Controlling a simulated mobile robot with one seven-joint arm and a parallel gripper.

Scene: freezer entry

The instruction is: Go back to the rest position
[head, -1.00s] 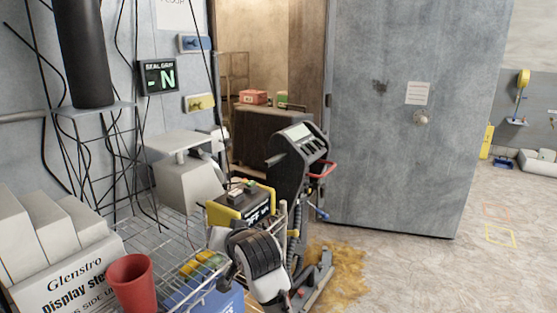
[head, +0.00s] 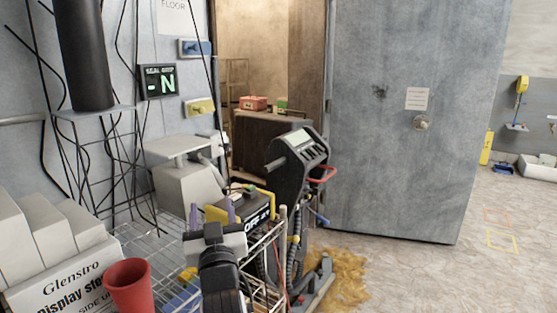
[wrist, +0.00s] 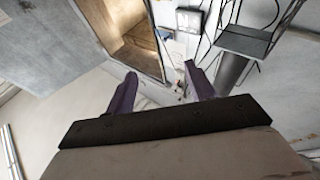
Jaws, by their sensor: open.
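My gripper (head: 212,212) shows in the head view at the lower middle, above the wire rack, with its two purple fingers pointing up and apart. It is open, and nothing shows between the fingers. In the wrist view the same gripper (wrist: 160,78) has its fingers spread toward the wall and the doorway. A black box with yellow ends (head: 257,222), marked OFF, is just behind and right of my gripper in the head view. My arm hides part of the rack below.
The wire rack (head: 142,248) holds a red cup (head: 129,286) and a white carton (head: 68,287). A console on a stand (head: 297,165) is right of the rack. The large grey door (head: 410,150) stands open. Floor at right is mostly clear.

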